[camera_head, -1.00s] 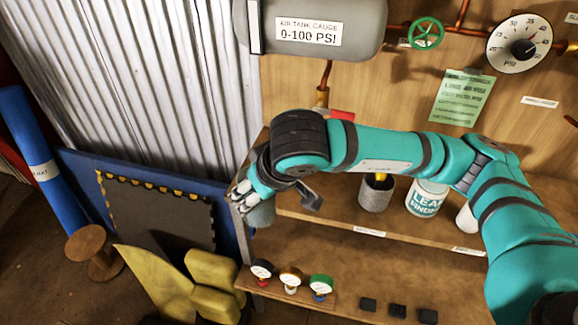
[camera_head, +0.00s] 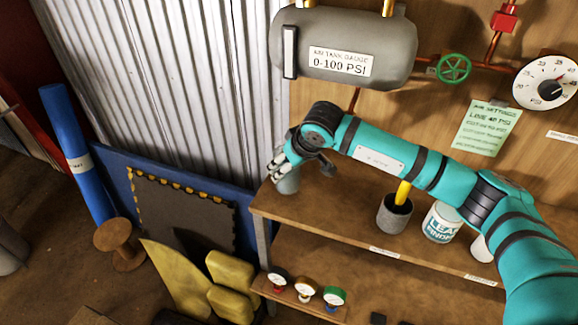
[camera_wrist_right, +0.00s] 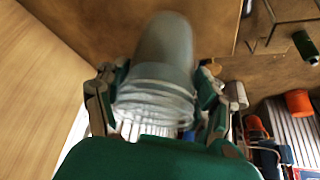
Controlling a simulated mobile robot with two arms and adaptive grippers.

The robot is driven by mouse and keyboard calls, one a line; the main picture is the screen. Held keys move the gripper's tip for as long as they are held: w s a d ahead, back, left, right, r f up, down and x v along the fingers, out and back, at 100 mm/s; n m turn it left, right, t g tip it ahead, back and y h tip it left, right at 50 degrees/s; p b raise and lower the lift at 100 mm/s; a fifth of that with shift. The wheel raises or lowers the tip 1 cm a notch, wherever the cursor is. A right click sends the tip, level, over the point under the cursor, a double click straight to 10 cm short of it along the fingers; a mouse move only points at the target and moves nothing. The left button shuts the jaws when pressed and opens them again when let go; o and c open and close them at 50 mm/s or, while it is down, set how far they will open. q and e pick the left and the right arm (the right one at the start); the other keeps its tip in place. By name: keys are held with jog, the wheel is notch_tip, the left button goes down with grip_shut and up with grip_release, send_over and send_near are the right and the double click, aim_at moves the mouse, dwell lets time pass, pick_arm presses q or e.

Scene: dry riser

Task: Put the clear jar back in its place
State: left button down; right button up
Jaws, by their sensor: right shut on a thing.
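The clear jar (camera_head: 288,184) shows as a grey, see-through cylinder at the left end of the upper shelf (camera_head: 335,215) in the head view. My right gripper (camera_head: 280,168) is shut on it, with the hand partly covering it. In the right wrist view the jar (camera_wrist_right: 163,55) sits between the fingers of the gripper (camera_wrist_right: 158,95), its ridged end close to my palm. I cannot tell whether the jar touches the shelf. My left gripper is not in view.
A grey cup with a yellow item (camera_head: 395,214) and a white leak finder tub (camera_head: 441,222) stand on the upper shelf, near my right arm. Small gauges (camera_head: 305,288) sit below. A grey air tank (camera_head: 345,48) hangs above. The upper shelf's left part looks clear.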

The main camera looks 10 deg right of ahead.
jog(key=shift+f, duration=0.8)
jog(key=shift+f, duration=0.2)
jog(key=o, duration=1.3)
jog(key=shift+o, duration=0.2)
jog(key=shift+r, duration=0.2)
jog(key=b+v, duration=0.1)
jog(key=v, duration=1.1)
jog(key=shift+b, duration=0.4)
